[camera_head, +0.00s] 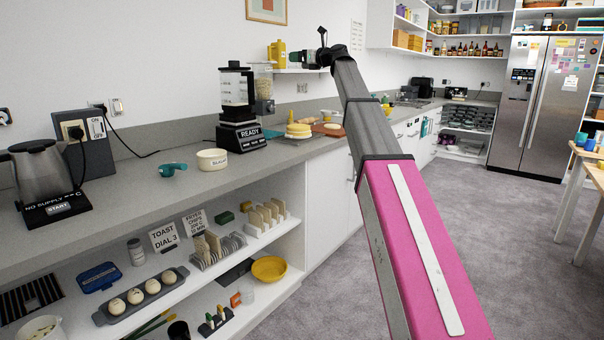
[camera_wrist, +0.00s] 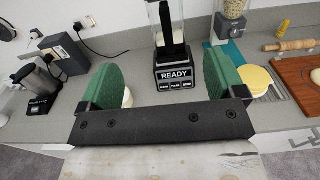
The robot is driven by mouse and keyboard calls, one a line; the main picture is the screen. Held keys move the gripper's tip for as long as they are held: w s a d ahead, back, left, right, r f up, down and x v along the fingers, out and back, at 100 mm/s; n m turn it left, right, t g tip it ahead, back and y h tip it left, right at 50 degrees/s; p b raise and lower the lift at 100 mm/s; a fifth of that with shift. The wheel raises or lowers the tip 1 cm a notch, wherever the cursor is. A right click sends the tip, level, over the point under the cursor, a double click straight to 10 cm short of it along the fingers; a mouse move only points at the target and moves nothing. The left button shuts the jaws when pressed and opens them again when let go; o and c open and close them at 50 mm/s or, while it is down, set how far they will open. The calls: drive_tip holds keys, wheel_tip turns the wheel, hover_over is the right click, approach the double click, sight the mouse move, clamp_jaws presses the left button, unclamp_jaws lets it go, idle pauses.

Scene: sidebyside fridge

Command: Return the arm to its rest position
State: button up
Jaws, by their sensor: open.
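My gripper (camera_head: 296,59) shows small at the far end of my raised arm, in front of the white wall and pointing left. In the wrist view my gripper (camera_wrist: 162,78) has its two green pads wide apart with nothing held between them. The pads hang over the counter, with the blender beyond the gap. My arm, with a pink link and grey links, reaches from the bottom right up to the top middle of the head view. The gripper's far details are too small to make out in the head view.
The counter (camera_head: 120,205) carries a kettle (camera_head: 40,172), a white bowl (camera_head: 212,159) and a blender (camera_head: 238,105). A yellow round stack (camera_head: 298,130) and a wooden board (camera_wrist: 298,72) lie further along. A fridge (camera_head: 540,105) stands at the back right. The carpet (camera_head: 480,220) is clear.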

drive_tip(key=s+d+f+n+g+h, duration=0.1)
drive_tip(key=s+d+f+n+h, duration=0.2)
drive_tip(key=f, duration=1.3)
drive_tip(key=s+d+f+n+g+h, duration=0.2)
drive_tip(key=s+f+n, duration=0.3)
drive_tip(key=f, duration=1)
drive_tip(key=s+d+f+n+g+h, duration=0.1)
drive_tip(key=s+d+f+n+h, duration=0.3)
drive_tip(key=f, duration=1.2)
drive_tip(key=s+d+f+n+g+h, duration=0.1)
drive_tip(key=s+d+f+n+g, duration=0.1)
drive_tip(key=s+f, duration=0.8)
drive_tip(key=s+d+f+n+g+h, duration=0.2)
drive_tip(key=s+d+f+n, duration=0.3)
drive_tip(key=s+f, duration=0.5)
drive_tip(key=s+d+f+n+g+h, duration=0.2)
drive_tip(key=s+f+n, duration=0.4)
drive_tip(key=s+f, duration=0.3)
drive_tip(key=s+d+g, duration=0.1)
drive_tip(key=s, duration=0.3)
drive_tip(key=shift+s+d+f+n, duration=0.3)
drive_tip(key=shift+s+f, duration=0.1)
